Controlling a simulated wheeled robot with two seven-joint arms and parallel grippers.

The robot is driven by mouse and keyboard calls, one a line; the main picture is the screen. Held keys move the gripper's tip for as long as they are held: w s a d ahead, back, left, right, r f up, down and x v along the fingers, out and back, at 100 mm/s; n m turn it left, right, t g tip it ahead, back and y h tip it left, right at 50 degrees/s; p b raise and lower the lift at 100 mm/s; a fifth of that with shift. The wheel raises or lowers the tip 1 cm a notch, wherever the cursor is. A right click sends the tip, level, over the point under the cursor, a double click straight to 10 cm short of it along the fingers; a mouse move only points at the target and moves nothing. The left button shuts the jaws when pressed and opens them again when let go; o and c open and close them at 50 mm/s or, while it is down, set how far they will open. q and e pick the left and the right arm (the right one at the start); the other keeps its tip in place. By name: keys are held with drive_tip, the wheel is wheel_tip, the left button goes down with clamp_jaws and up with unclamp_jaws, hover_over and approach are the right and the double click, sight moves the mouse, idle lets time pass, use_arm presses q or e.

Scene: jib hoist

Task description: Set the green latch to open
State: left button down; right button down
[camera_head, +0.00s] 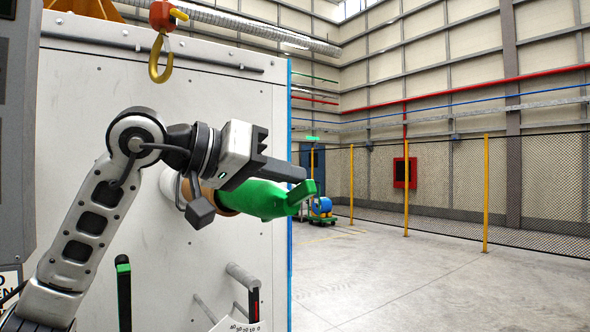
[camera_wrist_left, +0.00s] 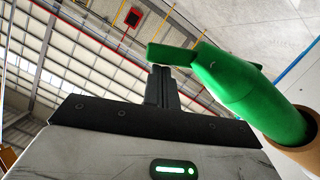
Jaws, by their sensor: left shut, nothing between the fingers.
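The green latch (camera_head: 262,199) sticks out to the right from a brown collar on the white cabinet face, with a flat green tab at its far end. It also shows in the wrist view (camera_wrist_left: 236,82), its tab reaching left. My left gripper (camera_head: 301,174) is shut and empty, its dark fingers just above the latch near the tab. In the wrist view the shut fingertips (camera_wrist_left: 160,70) overlap the tab's lower edge; I cannot tell whether they touch it. My gripper and wrist hide part of the collar. My right gripper is not in view.
A yellow hook (camera_head: 161,58) hangs at the upper left before the white cabinet (camera_head: 80,150). Below are a green-tipped black lever (camera_head: 123,290) and a grey handle (camera_head: 243,277) by a numbered scale. Open floor lies right, before a fence with yellow posts (camera_head: 406,185).

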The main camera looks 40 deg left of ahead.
use_arm(q)
drive_tip(key=shift+s+d+f, duration=0.25)
drive_tip(key=shift+d+f, duration=0.35)
drive_tip(key=shift+f, duration=0.2)
drive_tip(key=shift+d+f, duration=0.1)
drive_tip(key=shift+f, duration=0.05)
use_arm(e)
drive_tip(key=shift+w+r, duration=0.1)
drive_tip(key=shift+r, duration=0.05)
